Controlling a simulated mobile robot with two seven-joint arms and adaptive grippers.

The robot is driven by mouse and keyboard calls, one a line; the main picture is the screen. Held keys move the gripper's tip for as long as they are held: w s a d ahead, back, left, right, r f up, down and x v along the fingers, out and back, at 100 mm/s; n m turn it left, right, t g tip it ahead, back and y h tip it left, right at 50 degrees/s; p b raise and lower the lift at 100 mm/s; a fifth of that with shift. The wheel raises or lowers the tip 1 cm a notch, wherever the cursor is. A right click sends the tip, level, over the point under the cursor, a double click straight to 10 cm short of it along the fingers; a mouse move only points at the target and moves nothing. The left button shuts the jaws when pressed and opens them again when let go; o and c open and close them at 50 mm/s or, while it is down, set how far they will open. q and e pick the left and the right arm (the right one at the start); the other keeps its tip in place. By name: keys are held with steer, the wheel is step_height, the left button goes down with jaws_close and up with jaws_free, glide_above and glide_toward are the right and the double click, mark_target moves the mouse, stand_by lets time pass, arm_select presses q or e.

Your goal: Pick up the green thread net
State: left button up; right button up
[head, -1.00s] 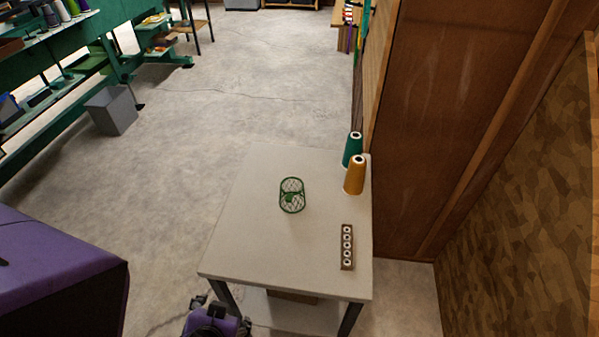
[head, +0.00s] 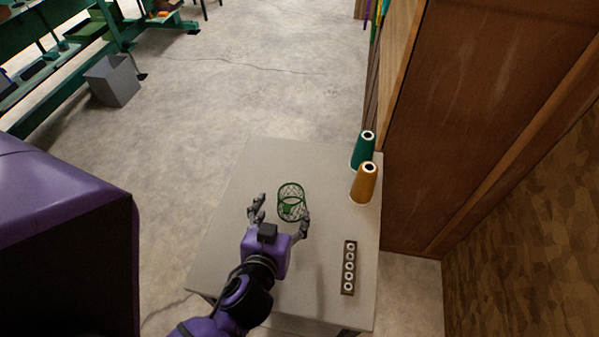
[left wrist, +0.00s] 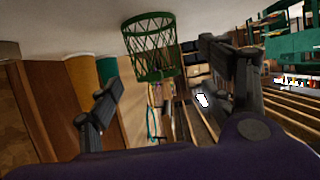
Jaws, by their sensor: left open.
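The green thread net (head: 291,201) is a small cylindrical mesh basket on the light table, near its middle. It also shows in the left wrist view (left wrist: 150,48), ahead of and between the open fingers. My left gripper (head: 280,212) is open at the near side of the net. Its left finger is apart from the net. Its right finger is close to the net's near right edge, and I cannot tell if it touches. The jaws hold nothing. My right gripper is not in view.
The light table (head: 262,158) also holds a green thread cone (head: 361,152) and an orange thread cone (head: 364,184) at the back right. A rack of small spools (head: 348,268) lies at the right. A wooden wall (head: 470,120) stands just beyond the right edge.

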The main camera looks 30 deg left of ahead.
mark_target(292, 189)
arm_select(q)
steer(key=shift+w+a, duration=0.1)
steer(key=shift+w, duration=0.25)
steer(key=shift+w+f, duration=0.1)
steer(key=shift+w, duration=0.15)
steer(key=shift+p+x, duration=0.3)
steer(key=shift+x, duration=0.75)
steer(key=x, duration=0.3)
steer(key=shift+w+a+f, duration=0.1)
steer(key=shift+w+a, duration=0.05)
steer(key=shift+w, duration=0.2)
steer(key=shift+w+a+f, duration=0.1)
steer(key=shift+w+f, duration=0.1)
steer(key=shift+w, duration=0.05)
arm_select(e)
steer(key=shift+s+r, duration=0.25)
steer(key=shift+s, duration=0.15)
arm_select(q)
steer(key=shift+c, duration=0.5)
steer(key=c, duration=0.5)
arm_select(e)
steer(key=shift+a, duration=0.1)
arm_select(q)
steer(key=shift+r, duration=0.15)
steer(key=shift+c, duration=0.2)
